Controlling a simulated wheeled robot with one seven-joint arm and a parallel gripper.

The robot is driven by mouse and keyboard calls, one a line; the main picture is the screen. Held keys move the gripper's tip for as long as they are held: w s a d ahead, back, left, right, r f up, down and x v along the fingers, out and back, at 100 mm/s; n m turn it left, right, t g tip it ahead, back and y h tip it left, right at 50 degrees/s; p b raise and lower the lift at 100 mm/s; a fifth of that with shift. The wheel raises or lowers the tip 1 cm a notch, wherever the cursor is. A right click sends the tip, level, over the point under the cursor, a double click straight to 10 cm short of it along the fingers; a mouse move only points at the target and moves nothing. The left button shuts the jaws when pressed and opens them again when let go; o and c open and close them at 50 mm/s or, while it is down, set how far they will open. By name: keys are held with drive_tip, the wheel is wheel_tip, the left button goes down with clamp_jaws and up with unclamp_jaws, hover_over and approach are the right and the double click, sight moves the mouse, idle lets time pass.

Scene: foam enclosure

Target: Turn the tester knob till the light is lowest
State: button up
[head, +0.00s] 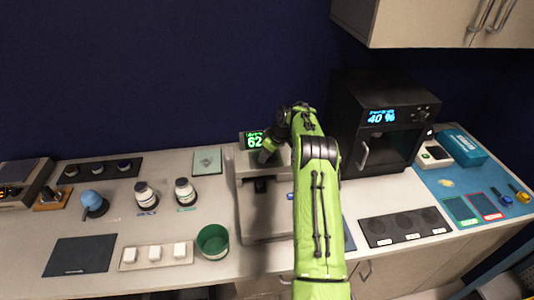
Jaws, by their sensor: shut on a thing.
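The tester (249,170) is a grey bench unit in the middle of the counter. My green arm reaches over the counter, and my gripper (267,154) is down at the tester's top, just right of the screen. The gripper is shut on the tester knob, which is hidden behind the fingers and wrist. I cannot tell the knob's angle. No separate lamp can be made out on the tester.
A black box (393,95) with a blue 40 % display stands right of my arm. Left are white bottles (145,195), a green cup (212,240), a tray of white blocks (128,255) and a dark mat (80,256). A cabinet (430,22) overhangs at upper right.

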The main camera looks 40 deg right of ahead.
drive_tip(key=o, duration=1)
drive_tip(key=v, duration=1.5)
drive_tip(key=shift+s+r, duration=0.2)
drive_tip(key=shift+r, duration=0.15)
